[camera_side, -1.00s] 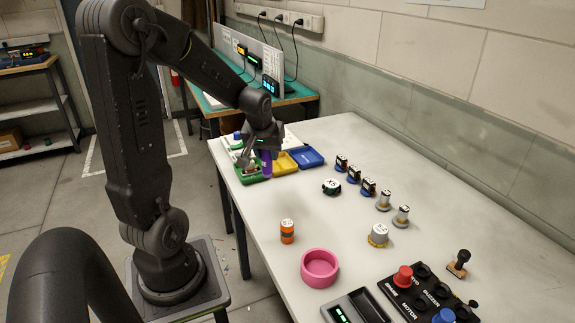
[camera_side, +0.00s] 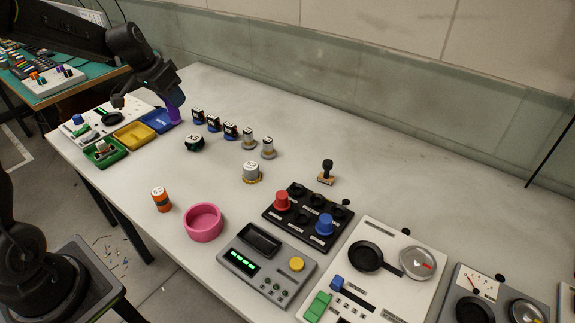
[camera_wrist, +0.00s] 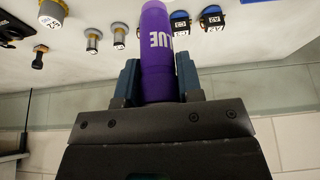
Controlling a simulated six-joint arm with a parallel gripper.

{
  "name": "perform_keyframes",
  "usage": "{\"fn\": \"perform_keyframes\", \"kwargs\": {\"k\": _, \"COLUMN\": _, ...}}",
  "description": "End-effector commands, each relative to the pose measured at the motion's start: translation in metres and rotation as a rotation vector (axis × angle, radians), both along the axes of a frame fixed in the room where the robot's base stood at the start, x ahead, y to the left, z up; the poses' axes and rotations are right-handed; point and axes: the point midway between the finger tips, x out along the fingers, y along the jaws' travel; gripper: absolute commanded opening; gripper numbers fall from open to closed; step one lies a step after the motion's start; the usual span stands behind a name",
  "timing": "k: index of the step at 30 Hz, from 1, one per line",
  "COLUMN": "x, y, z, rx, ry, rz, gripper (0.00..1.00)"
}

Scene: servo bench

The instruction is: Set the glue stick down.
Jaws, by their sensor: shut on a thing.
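My gripper (camera_side: 172,97) is shut on the purple glue stick (camera_side: 173,113) at the far left part of the bench. The glue stick hangs below the jaws, by the right end of the blue tray (camera_side: 157,121). I cannot tell whether its lower end touches the bench. In the wrist view my gripper (camera_wrist: 158,72) has a finger on each side of the glue stick (camera_wrist: 156,42), whose printed lettering shows inverted.
Yellow (camera_side: 134,136) and green (camera_side: 105,153) trays adjoin the blue one. Several small blue-based parts (camera_side: 213,123) stand to the right. A pink bowl (camera_side: 203,222), an orange cylinder (camera_side: 160,199) and a button panel (camera_side: 305,217) are nearer.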

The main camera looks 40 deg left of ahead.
Motion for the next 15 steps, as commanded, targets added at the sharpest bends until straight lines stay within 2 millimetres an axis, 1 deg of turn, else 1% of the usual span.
{"fn": "perform_keyframes", "kwargs": {"k": 1, "x": 0.021, "y": -0.021, "z": -0.002, "rx": -0.002, "ry": 0.002, "rz": -0.117, "gripper": 0.11}}
{"fn": "perform_keyframes", "kwargs": {"k": 2, "x": 0.031, "y": -0.033, "z": -0.002, "rx": -0.002, "ry": 0.001, "rz": -0.184, "gripper": 0.11}}
{"fn": "perform_keyframes", "kwargs": {"k": 3, "x": 0.044, "y": -0.048, "z": -0.003, "rx": -0.002, "ry": 0.001, "rz": -0.272, "gripper": 0.11}}
{"fn": "perform_keyframes", "kwargs": {"k": 6, "x": 0.069, "y": -0.084, "z": -0.004, "rx": -0.001, "ry": 0.001, "rz": -0.464, "gripper": 0.11}}
{"fn": "perform_keyframes", "kwargs": {"k": 10, "x": 0.090, "y": -0.123, "z": -0.006, "rx": -0.001, "ry": 0.001, "rz": -0.650, "gripper": 0.11}}
{"fn": "perform_keyframes", "kwargs": {"k": 12, "x": 0.097, "y": -0.137, "z": -0.007, "rx": 0.001, "ry": -0.001, "rz": -0.718, "gripper": 0.11}}
{"fn": "perform_keyframes", "kwargs": {"k": 15, "x": 0.102, "y": -0.150, "z": -0.007, "rx": 0.001, "ry": -0.001, "rz": -0.777, "gripper": 0.11}}
